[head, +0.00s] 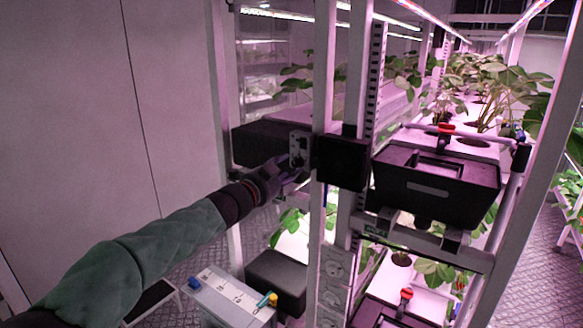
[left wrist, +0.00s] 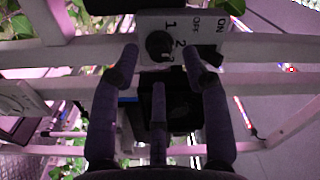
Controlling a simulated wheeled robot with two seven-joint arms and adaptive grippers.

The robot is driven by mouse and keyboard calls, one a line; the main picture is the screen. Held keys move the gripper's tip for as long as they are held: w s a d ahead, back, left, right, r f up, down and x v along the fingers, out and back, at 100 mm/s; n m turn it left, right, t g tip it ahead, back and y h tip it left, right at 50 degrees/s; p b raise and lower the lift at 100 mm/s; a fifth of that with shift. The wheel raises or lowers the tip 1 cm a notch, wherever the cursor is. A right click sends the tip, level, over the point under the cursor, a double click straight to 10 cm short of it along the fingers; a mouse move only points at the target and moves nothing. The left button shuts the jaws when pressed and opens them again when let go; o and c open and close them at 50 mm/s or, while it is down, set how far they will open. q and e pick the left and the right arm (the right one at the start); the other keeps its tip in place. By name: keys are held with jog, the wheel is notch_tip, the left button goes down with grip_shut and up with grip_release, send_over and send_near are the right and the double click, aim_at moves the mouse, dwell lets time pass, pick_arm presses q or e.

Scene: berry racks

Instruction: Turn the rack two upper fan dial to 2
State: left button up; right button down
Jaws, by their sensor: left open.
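A light dial panel (head: 299,148) is fixed to the rack post at mid height. In the left wrist view it carries a round black dial (left wrist: 158,45) with the marks 1 and 2 beside it, and a dark switch (left wrist: 211,55) near the words OFF and ON. Which mark the dial points to is too dark to tell. My left gripper (head: 280,174) is at the panel's lower left. In the left wrist view my gripper's fingers (left wrist: 166,64) are spread open, with the dial between and just beyond their tips. Contact cannot be made out. My right gripper is out of view.
A black fan box (head: 342,161) sits right of the panel between rack posts. A black bin (head: 436,188) with a red valve (head: 445,128) is further right, below leafy plants. A plain wall (head: 90,110) fills the left.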

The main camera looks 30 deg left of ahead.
pick_arm(q)
jog(key=s, duration=0.9)
jog(key=shift+s+a, duration=0.15)
jog(key=shift+a, duration=0.15)
